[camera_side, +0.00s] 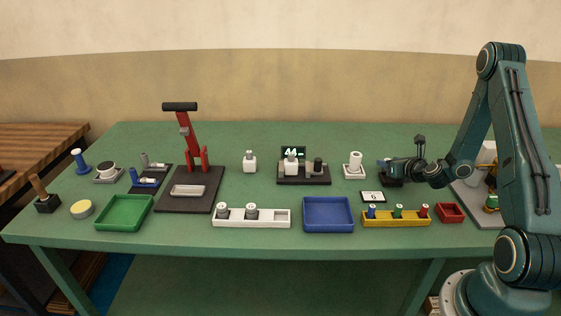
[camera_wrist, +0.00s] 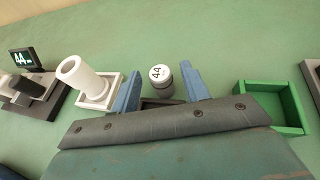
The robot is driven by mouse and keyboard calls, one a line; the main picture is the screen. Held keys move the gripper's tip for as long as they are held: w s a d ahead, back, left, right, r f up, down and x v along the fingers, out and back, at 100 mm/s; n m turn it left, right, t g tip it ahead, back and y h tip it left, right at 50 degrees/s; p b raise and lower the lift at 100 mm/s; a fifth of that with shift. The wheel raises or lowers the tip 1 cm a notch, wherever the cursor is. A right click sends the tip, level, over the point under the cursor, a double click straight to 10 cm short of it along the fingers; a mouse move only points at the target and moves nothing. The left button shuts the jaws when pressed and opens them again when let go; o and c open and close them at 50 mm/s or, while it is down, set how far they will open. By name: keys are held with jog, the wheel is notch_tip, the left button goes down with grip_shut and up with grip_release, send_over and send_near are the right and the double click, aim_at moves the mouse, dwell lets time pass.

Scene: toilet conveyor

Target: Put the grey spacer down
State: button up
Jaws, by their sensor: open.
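A grey spacer (camera_wrist: 161,88) with a pale top marked "44" stands between the two blue fingers of my gripper (camera_wrist: 160,70) in the wrist view. The fingers are apart, one on each side of it. A dark holder (camera_wrist: 150,102) shows at its foot; whether the spacer sits in it or just behind it I cannot tell. In the side view my gripper (camera_side: 388,165) is low over the dark holder (camera_side: 392,182) at the right of the table, and the spacer is hidden there. Two similar grey cylinders (camera_side: 222,209) stand in a white rack (camera_side: 272,219).
A white cylinder on a white stand (camera_wrist: 95,92) is close left of my gripper. A green tray (camera_wrist: 297,112) lies to its right. A display unit (camera_side: 318,180) reads 44. A yellow rack (camera_side: 382,221) and blue tray (camera_side: 328,226) lie in front.

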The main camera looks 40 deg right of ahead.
jog(key=shift+v, duration=2.8)
jog(key=shift+a, duration=0.1)
